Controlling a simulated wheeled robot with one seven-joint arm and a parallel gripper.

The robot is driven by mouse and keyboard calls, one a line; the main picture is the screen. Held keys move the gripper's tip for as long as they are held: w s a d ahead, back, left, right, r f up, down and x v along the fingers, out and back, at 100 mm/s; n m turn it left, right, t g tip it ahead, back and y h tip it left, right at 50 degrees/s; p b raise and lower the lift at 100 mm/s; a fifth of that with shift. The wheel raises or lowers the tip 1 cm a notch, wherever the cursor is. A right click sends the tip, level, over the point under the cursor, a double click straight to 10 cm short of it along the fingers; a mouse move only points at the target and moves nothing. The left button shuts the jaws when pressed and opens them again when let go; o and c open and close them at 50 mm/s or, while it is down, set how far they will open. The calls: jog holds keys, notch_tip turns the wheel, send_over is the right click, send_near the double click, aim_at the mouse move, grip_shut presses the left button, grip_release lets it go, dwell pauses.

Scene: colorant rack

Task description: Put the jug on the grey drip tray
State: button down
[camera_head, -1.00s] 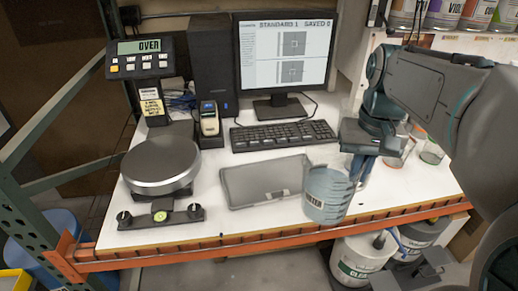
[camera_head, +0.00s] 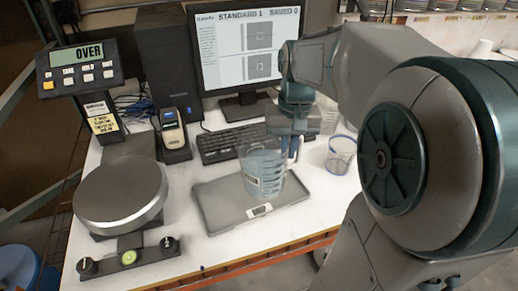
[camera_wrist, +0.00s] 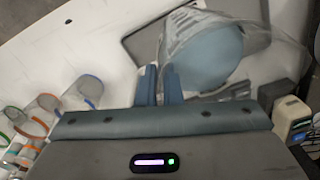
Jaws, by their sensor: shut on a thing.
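The jug (camera_head: 262,172) is clear, with a white label and bluish contents. It stands upright over the middle of the grey drip tray (camera_head: 222,213); I cannot tell whether its base touches the tray. My gripper (camera_head: 291,148) is at the jug's right side, shut on its handle, which is mostly hidden by the fingers. In the wrist view, the jug (camera_wrist: 208,55) is just beyond my fingers (camera_wrist: 160,85), and the tray (camera_wrist: 143,38) shows partly behind it.
A round scale (camera_head: 122,193) stands left of the tray, with its display (camera_head: 82,66) behind. A keyboard (camera_head: 232,142) and monitor (camera_head: 245,50) are behind the tray. White tabletop borders the tray's front.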

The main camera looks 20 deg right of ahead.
aim_at(271, 149)
jog(key=w+a+f, duration=0.2)
jog(key=w, duration=0.1)
jog(key=shift+w+a+f, duration=0.3)
jog(key=shift+a, duration=0.05)
jog(key=shift+f+p, duration=0.45)
jog(key=shift+f, duration=1.75)
jog(key=c, duration=1.6)
grip_release()
notch_tip(271, 149, up, 12)
jog(key=s+a+f+n+t, duration=0.1)
jog(key=s+f, duration=0.1)
jog(key=s, duration=0.2)
jog(key=s+a+f+n+t, duration=0.1)
jog(key=s+a+f, duration=0.1)
jog(key=s, duration=0.3)
jog(key=s+a+f+n, duration=0.1)
jog(key=s+a+f, duration=0.1)
jog(key=s+f, duration=0.2)
jog(key=shift+s+a+f+t+b, duration=0.2)
jog(key=shift+s+t+b, duration=0.15)
jog(key=shift+t, duration=0.05)
